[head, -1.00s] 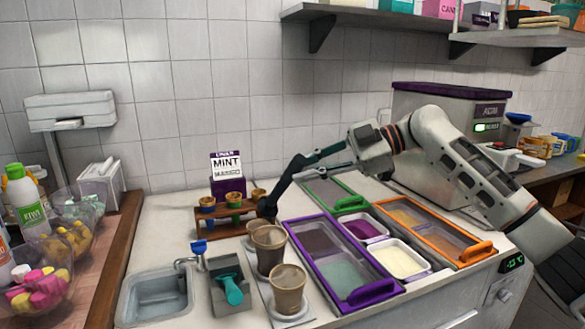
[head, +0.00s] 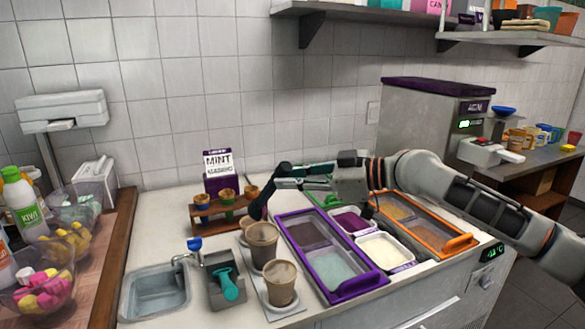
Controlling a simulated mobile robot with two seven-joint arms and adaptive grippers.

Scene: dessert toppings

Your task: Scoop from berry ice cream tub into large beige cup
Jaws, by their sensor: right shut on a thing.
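The berry ice cream tub (head: 357,226), with purple-pink contents, sits in the counter between the purple-framed and orange-framed lids. The beige cups stand in a column on a pale tray at the left; one cup (head: 261,252) is in the middle and another (head: 281,290) is nearer the front. Which is the large one is hard to tell. My right gripper (head: 287,176) is shut on a dark scoop (head: 258,207). It holds the scoop tilted down just above the back of the cups. Whether the scoop carries ice cream is not visible. My left gripper is out of view.
A white tub (head: 385,252) lies in front of the berry tub. A teal scoop (head: 229,284) rests in a grey holder (head: 214,267) beside a sink (head: 158,292). A wooden rack (head: 220,215) with small cones and a mint box (head: 222,168) stand behind the cups.

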